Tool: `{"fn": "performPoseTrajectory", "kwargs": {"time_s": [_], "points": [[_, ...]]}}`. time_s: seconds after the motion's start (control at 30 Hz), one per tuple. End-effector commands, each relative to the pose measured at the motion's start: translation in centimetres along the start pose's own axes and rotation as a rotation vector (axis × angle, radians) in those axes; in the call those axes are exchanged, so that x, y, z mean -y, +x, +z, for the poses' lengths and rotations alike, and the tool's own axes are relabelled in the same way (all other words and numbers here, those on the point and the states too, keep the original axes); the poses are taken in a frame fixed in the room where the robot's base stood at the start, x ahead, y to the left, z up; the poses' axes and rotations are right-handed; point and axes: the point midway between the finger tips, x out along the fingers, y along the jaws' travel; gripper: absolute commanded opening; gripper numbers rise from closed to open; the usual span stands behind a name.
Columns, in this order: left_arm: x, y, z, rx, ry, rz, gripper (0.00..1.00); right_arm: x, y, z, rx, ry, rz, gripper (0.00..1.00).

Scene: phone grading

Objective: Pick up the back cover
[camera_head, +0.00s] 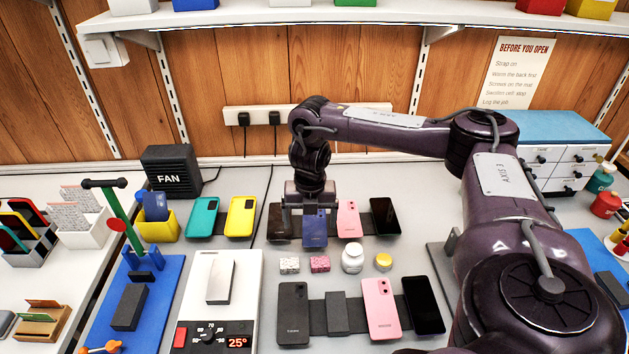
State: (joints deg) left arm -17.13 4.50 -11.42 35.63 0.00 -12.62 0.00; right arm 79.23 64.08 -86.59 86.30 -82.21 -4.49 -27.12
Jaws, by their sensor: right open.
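Several phone back covers and dark panels lie in two rows on the bench. In the back row are a dark brown cover (278,226), a blue cover (315,231), a pink cover (349,219) and a black glossy panel (384,217). In the front row are a dark grey cover (293,314), a larger pink cover (381,309) and a black panel (423,304). My right gripper (306,211) is open and points down over the back row, at the dark brown and blue covers. It hides part of them; contact cannot be told. My left gripper is out of view.
A heating plate (240,285) reading 25° carries a silver slab (219,277). Teal (202,218) and yellow (241,216) cases lie behind it. Small tubs, including a white jar (352,259), stand between the rows. A black fan (170,171) is at the back left.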

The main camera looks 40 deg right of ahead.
Motion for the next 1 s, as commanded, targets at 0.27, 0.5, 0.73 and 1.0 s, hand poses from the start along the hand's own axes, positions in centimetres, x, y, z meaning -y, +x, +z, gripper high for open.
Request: {"fn": "performPoseTrajectory", "kwargs": {"time_s": [0.27, 0.5, 0.73, 1.0], "points": [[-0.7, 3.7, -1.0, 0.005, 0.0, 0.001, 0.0, 1.1, 3.5, 1.9, -0.021, 0.009, -0.021, 0.89], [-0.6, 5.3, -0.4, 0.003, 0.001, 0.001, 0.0, 1.3, 5.8, 1.5, -0.015, 0.01, -0.02, 0.89], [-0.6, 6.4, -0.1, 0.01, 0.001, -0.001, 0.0, 1.6, 8.9, 2.3, -0.018, 0.009, -0.021, 0.89], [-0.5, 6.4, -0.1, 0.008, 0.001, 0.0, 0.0, 1.6, 10.1, 2.2, -0.014, 0.009, -0.018, 0.89]]}}
